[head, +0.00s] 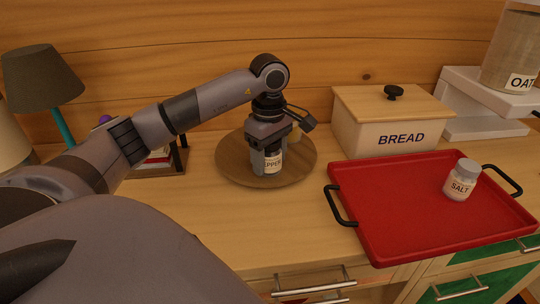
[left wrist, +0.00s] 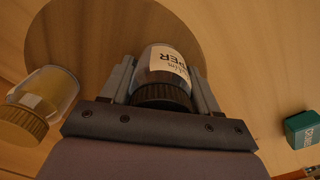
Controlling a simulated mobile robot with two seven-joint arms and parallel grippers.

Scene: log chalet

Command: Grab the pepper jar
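The pepper jar (head: 273,161) stands upright on a round wooden board (head: 232,166); its label is partly covered by my gripper. My left gripper (head: 266,165) points down over it, with one finger on each side. In the left wrist view the jar (left wrist: 165,65), with a dark ridged cap, sits between the two fingers (left wrist: 163,85). The fingers are very close to its sides; I cannot tell whether they press on it. My right gripper is not in view.
A second jar (left wrist: 45,98) with a brownish cap is beside the left finger. A green box (left wrist: 302,129) is at right. A red tray (head: 400,215) holds a salt jar (head: 460,181). A bread box (head: 385,133) stands behind; a lamp (head: 42,78) stands at left.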

